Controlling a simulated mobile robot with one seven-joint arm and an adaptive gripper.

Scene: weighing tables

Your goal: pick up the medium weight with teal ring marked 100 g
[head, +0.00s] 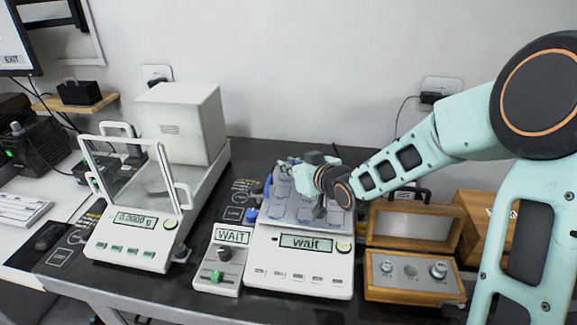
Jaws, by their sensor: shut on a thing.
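My gripper (319,209) is small and dark in the head view, pointing down over the grey tray-like top (338,217) of the middle scale. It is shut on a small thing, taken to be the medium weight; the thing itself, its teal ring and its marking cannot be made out. The open wooden weight box (375,291) stands right of the scale. A small metal weight (386,267) sits at its left and a larger one (438,269) at its right. The middle place between them looks empty. Whether the held thing touches the scale top cannot be told.
The scale (300,282) reads "wait". A small box (218,262) reading "WAIT" stands left of it. A glass-shielded balance (130,238) reading 0.0000 g stands farther left. The upright wooden lid (412,225) rises behind the weights.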

